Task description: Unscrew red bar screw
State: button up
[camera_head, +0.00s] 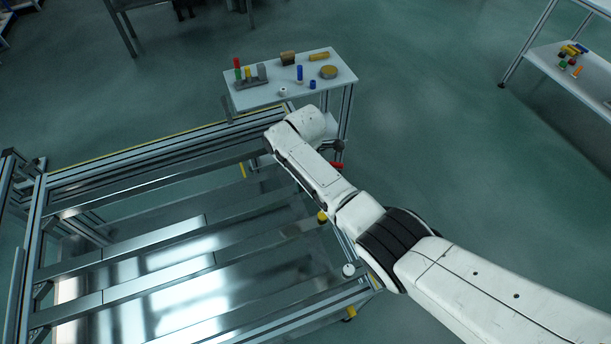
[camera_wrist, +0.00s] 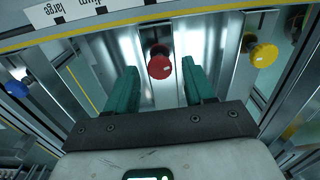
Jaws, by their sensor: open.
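The red bar screw (camera_wrist: 160,67) shows in the wrist view as a round red knob with a dark part behind it, in front of a metal bar. My gripper (camera_wrist: 159,72) is open, with one teal finger left of the red knob and one right of it. Gaps show between knob and fingers; how far the knob lies beyond the fingertips I cannot tell. In the head view my arm hides the gripper. A red piece (camera_head: 337,166) shows beside my arm there; I cannot tell whether it is the same screw.
In the wrist view a yellow knob (camera_wrist: 263,55) is at right and a blue knob (camera_wrist: 18,88) at left. A labelled strip (camera_wrist: 90,12) runs along the top. The head view shows the metal frame (camera_head: 150,205) and a side table (camera_head: 262,97) with several coloured parts.

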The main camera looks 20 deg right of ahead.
notch_tip(320, 180, up, 11)
jog(key=p, duration=0.1)
dwell(0.4)
jog(key=shift+f, duration=0.1)
jog(key=s+f+m+y, duration=0.1)
jog(key=s+f+m, duration=0.35)
jog(key=s, duration=0.55)
jog(key=s+f+m, duration=0.3)
jog(key=s+m, duration=0.2)
jog(key=s, duration=0.4)
jog(key=s+d+r+m, duration=0.1)
jog(key=s+d+m, duration=0.1)
jog(key=s, duration=0.4)
jog(key=s+d+r+m, duration=0.1)
jog(key=s+d+m, duration=0.2)
jog(key=s, duration=0.4)
jog(key=s+d+r+m+t+h, duration=0.1)
jog(key=s+d+m, duration=0.2)
jog(key=s, duration=0.3)
jog(key=shift+s+d+r+m, duration=0.15)
jog(key=shift+s+r+m, duration=0.2)
jog(key=shift+m, duration=0.3)
